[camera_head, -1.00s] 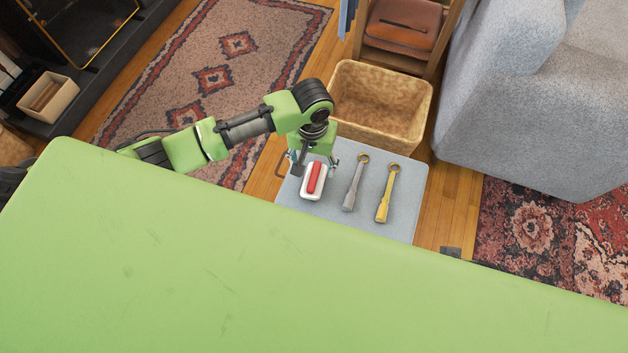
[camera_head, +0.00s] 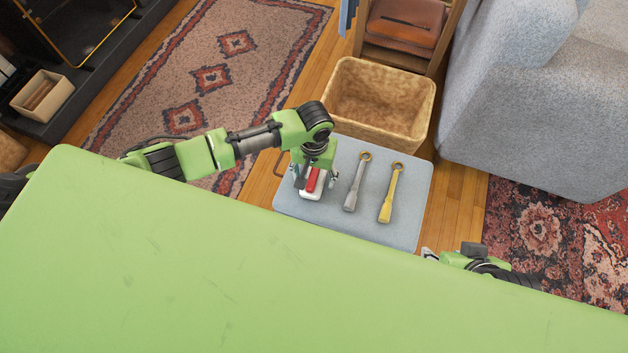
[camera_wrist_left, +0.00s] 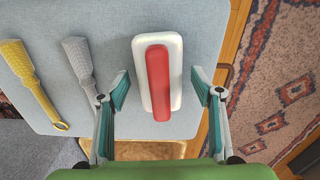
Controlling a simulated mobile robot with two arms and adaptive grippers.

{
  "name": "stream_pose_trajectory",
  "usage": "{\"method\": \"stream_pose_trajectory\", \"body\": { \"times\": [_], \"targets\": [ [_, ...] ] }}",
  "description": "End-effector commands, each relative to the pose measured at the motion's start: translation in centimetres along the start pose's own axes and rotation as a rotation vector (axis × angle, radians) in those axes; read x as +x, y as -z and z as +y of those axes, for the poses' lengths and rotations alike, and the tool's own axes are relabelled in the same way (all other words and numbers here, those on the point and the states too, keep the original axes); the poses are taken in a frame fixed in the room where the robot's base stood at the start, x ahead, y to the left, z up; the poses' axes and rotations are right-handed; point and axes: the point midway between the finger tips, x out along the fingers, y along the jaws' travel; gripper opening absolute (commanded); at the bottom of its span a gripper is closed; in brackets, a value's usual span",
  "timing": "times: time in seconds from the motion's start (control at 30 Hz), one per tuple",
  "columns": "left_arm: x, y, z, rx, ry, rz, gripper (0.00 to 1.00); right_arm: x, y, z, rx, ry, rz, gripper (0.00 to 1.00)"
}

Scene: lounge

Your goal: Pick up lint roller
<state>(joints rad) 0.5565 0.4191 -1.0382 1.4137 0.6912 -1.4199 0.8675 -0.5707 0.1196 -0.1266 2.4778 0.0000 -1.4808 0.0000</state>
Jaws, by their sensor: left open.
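A white rounded block with a red bar along its top, the likely lint roller (camera_head: 312,190), lies on the left part of a grey-blue padded seat (camera_head: 385,232). In the left wrist view the white and red piece (camera_wrist_left: 174,75) lies between the fingers. My left gripper (camera_head: 315,178) is above it, open, with one finger on each side and a gap to both sides. The gripper hides its far part in the head view. My right gripper (camera_head: 429,254) shows only in part at the green surface's edge; its fingers are unclear.
A grey tool (camera_head: 352,190) and a yellow tool (camera_head: 387,200), both with ring ends, lie to the right on the seat. A wicker basket (camera_head: 345,125) stands behind it. A large green surface (camera_head: 250,270) fills the front. A grey sofa (camera_head: 500,130) stands at right.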

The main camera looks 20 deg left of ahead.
Motion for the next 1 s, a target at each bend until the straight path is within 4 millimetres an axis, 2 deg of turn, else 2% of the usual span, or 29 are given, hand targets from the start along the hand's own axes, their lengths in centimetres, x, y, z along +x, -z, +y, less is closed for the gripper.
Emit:
{"method": "stream_pose_trajectory", "body": {
  "times": [0.13,0.4,0.57,0.6,1.0],
  "targets": [
    [0.8,0.0,0.0,0.001,0.000,0.000,0.60,0.3,1.5,-0.2,-0.002,0.003,0.061,0.40],
    [0.8,0.0,0.0,0.001,0.000,0.001,0.60,0.3,1.9,-0.2,-0.002,0.004,0.073,0.40],
    [0.8,0.0,0.0,0.001,0.000,0.000,0.18,0.3,1.8,-0.2,-0.002,0.004,0.073,0.40],
    [0.8,0.0,0.0,0.001,0.000,0.000,0.15,0.3,1.8,-0.2,-0.002,0.004,0.073,0.40],
    [0.4,0.0,0.0,0.001,-0.001,0.001,0.15,0.1,1.7,-0.2,-0.002,0.003,0.062,0.40]
  ]
}}
